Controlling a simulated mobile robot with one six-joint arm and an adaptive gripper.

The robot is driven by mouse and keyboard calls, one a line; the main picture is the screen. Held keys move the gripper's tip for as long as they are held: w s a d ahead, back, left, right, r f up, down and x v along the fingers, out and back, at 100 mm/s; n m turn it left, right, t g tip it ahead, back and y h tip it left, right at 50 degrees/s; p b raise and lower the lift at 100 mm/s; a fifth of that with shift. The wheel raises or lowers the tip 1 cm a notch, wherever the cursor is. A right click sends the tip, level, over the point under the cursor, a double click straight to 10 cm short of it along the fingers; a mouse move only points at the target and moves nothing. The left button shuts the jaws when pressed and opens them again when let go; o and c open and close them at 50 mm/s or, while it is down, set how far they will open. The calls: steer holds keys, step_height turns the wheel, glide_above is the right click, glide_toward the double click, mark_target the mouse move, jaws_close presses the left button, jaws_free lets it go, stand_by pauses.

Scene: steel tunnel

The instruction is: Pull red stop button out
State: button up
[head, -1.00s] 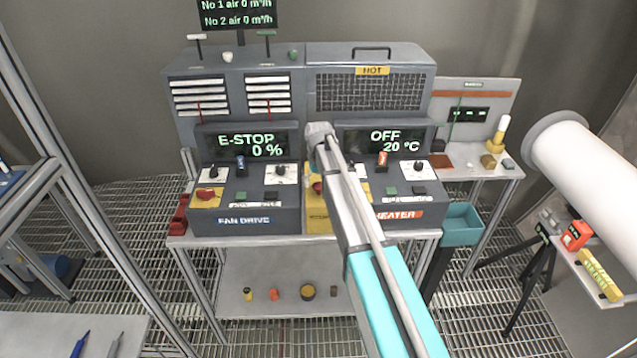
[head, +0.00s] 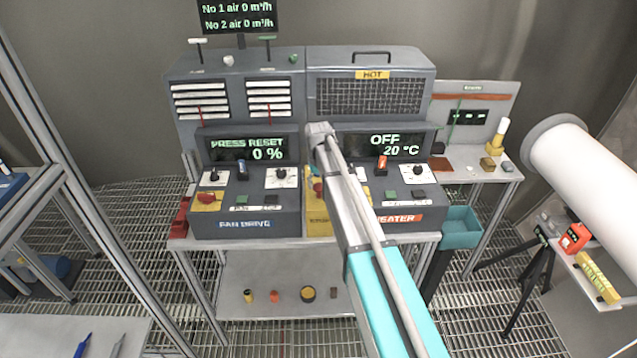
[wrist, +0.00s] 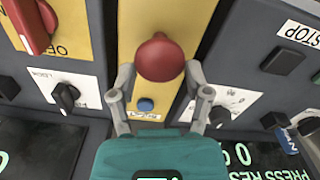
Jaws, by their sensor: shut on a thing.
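The red stop button (wrist: 160,57) is a round red mushroom head on a yellow panel strip in the wrist view. In the head view, a bit of the red button (head: 318,187) shows left of my arm, between the fan drive and heater panels. My gripper (wrist: 160,74) is shut on the button, with one grey finger at each side of it. The fan drive display (head: 248,149) reads PRESS RESET and 0 %. In the head view my arm covers most of the gripper.
A small blue button (wrist: 146,105) sits on the same yellow strip, close to my fingers. A red rotary switch (wrist: 32,25) and a black knob (wrist: 66,97) are at the left in the wrist view. The heater display (head: 385,145) reads OFF and 20 °C.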

mark_target(319, 185)
steer(key=shift+w, duration=0.15)
steer(key=o, duration=1.4)
steer(key=shift+r, duration=0.1)
steer(key=shift+c, duration=0.2)
steer(key=shift+f+b, duration=0.25)
steer(key=shift+b, duration=0.05)
steer(key=shift+f+b, duration=0.7)
step_height(319, 185, up, 14)
steer(key=p, duration=1.4)
steer(key=s+d+f+b, duration=0.3)
steer(key=s+f+b, duration=0.3)
steer(key=s, duration=0.3)
steer(key=s+d+f+m+b, duration=0.1)
steer(key=s+d+f+b, duration=0.2)
steer(key=s+f+b, duration=0.4)
steer(key=s+d+f+m+b, duration=0.1)
steer(key=s+d+f+b, duration=0.2)
steer(key=s+f+b, duration=0.4)
steer(key=s, duration=0.6)
steer(key=shift+d+f, duration=0.15)
steer(key=shift+d, duration=0.15)
steer(key=shift+s+m, duration=0.1)
steer(key=shift+m, duration=0.2)
